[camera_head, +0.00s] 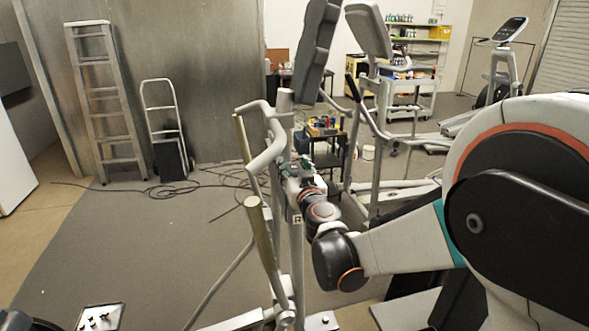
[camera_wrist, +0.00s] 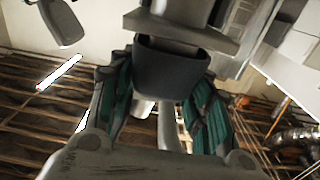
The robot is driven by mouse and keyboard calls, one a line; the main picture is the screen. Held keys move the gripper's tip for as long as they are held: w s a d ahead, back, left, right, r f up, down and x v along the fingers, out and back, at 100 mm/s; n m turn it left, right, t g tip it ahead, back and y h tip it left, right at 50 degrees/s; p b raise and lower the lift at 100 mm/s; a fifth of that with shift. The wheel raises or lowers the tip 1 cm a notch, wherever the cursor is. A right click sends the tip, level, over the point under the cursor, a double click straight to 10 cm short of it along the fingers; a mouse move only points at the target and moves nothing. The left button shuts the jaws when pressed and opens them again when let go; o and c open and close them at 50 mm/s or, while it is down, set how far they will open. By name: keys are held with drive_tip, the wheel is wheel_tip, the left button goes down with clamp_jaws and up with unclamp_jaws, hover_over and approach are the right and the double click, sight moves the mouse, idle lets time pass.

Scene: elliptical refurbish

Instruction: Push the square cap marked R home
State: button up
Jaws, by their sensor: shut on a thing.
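In the wrist view, a dark, square-sided cap (camera_wrist: 170,68) sits between the green-padded fingers of my gripper (camera_wrist: 165,100), which is shut on it. No letter shows on the cap in this view. A grey flat metal part (camera_wrist: 185,32) of the elliptical lies right at the cap's far edge; I cannot tell whether the cap is partly seated in it. In the head view, my gripper (camera_head: 296,172) is at the elliptical's upright frame, and the cap cannot be made out there. A small plate marked R (camera_head: 297,219) shows on the frame just below my gripper.
The elliptical's handlebars (camera_head: 262,150) and pale lever grips (camera_head: 262,235) stand close left of my arm. A dark cart with tools (camera_head: 326,128) stands behind. A ladder (camera_head: 104,95) and hand truck (camera_head: 163,125) lean at the back wall. Cables cross the open floor at left.

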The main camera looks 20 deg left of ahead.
drive_tip(key=shift+f+b, duration=0.5)
drive_tip(key=shift+f, duration=0.05)
idle(0.7)
drive_tip(key=o, duration=1)
drive_tip(key=v, duration=1.2)
